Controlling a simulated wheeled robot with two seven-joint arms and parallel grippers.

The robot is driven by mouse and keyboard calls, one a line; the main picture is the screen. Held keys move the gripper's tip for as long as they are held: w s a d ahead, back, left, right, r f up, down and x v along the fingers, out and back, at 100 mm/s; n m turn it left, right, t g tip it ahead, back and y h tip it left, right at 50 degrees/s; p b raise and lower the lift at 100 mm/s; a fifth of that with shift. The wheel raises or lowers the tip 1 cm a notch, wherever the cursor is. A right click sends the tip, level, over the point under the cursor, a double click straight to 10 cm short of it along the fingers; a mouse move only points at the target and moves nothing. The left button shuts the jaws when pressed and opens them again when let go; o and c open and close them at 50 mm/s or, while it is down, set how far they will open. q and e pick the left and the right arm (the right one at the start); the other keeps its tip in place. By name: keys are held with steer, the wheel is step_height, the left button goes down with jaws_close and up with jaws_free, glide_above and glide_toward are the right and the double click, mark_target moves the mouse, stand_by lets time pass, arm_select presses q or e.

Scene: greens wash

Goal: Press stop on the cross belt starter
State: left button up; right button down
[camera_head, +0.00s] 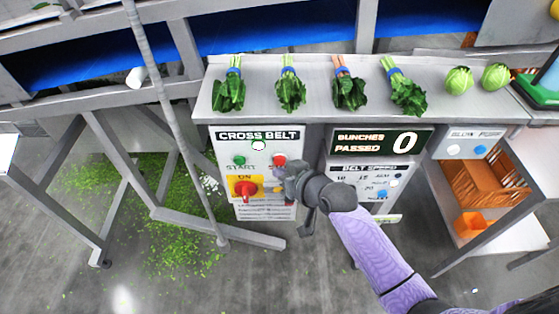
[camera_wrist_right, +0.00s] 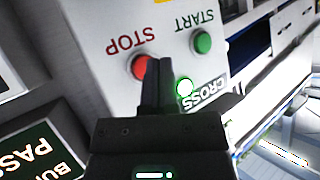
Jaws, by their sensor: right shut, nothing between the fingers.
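The cross belt starter (camera_head: 222,150) is a pale box under the front edge of the steel bench. It has a green START button (camera_head: 239,160), a red STOP button (camera_head: 280,160), a white lamp (camera_head: 258,146) and a red switch on a yellow plate (camera_head: 245,188). My right gripper (camera_head: 287,172) is shut and empty, in front of the box's right side. In the right wrist view its fingertips (camera_wrist_right: 155,62) overlap the edge of the red STOP button (camera_wrist_right: 138,67); I cannot tell whether they touch it. The green START button (camera_wrist_right: 203,42) is clear of the fingers. My left gripper is not in view.
A bunch counter (camera_head: 380,141) reading 0 and a belt speed panel (camera_head: 352,182) are right of the starter. Several bunches of greens (camera_head: 290,92) and two round green heads (camera_head: 458,80) lie on the bench (camera_head: 320,75). Steel frame legs (camera_head: 125,165) stand at left.

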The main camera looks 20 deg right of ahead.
steer(key=shift+w, duration=0.15)
steer(key=shift+w+d, duration=0.15)
steer(key=shift+w, duration=0.1)
steer(key=shift+w+d, duration=0.1)
steer(key=shift+w, duration=0.35)
stand_by(0.8)
steer(key=shift+s+r, duration=0.15)
steer(key=shift+s, duration=0.2)
steer(key=shift+s+a+p, duration=0.25)
steer(key=shift+s+p, duration=0.2)
steer(key=shift+p, duration=0.05)
